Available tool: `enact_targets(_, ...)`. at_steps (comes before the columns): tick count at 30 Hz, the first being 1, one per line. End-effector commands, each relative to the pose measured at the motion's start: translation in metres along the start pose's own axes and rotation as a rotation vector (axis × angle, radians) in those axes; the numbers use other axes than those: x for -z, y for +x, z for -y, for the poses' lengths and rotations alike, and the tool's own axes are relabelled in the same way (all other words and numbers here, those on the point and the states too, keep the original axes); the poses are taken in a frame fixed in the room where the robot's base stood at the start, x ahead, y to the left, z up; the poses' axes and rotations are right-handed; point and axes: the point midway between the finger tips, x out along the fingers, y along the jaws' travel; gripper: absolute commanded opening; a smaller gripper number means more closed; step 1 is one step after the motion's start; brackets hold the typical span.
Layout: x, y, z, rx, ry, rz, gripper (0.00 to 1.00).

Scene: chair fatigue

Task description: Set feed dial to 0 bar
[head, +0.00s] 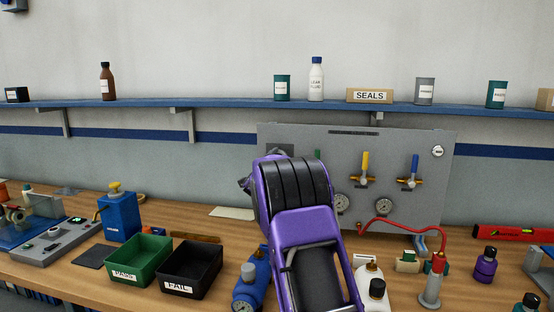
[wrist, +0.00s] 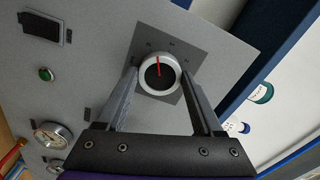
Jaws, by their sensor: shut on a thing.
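The feed dial (wrist: 158,78) is a round knob with a pale rim, a dark face and a red pointer. It sits on a darker square plate on the grey panel (head: 420,150). In the wrist view the red pointer points almost straight up in the picture; the small scale marks around it are too small to read. My gripper (wrist: 159,75) has one finger on each side of the dial and is shut on its rim. In the head view my purple arm hides the dial and my fingers.
The panel also carries a yellow-handled valve (head: 365,165), a blue-handled valve (head: 414,170), round gauges (head: 357,208) and a green button (wrist: 46,74).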

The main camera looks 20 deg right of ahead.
Motion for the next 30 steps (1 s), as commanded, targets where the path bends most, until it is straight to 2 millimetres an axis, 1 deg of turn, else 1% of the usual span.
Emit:
enact_targets(6,-0.0002,-0.0001,-0.0008,-0.002,-0.152,0.0,0.13)
enact_targets(12,0.0004,0.0,-0.0011,-0.002,-0.242,-0.001,0.13)
enact_targets(19,0.0005,0.0001,-0.0013,-0.002,-0.29,-0.001,0.13)
enact_targets(30,0.0007,0.0002,-0.0013,-0.001,-0.3,-0.001,0.13)
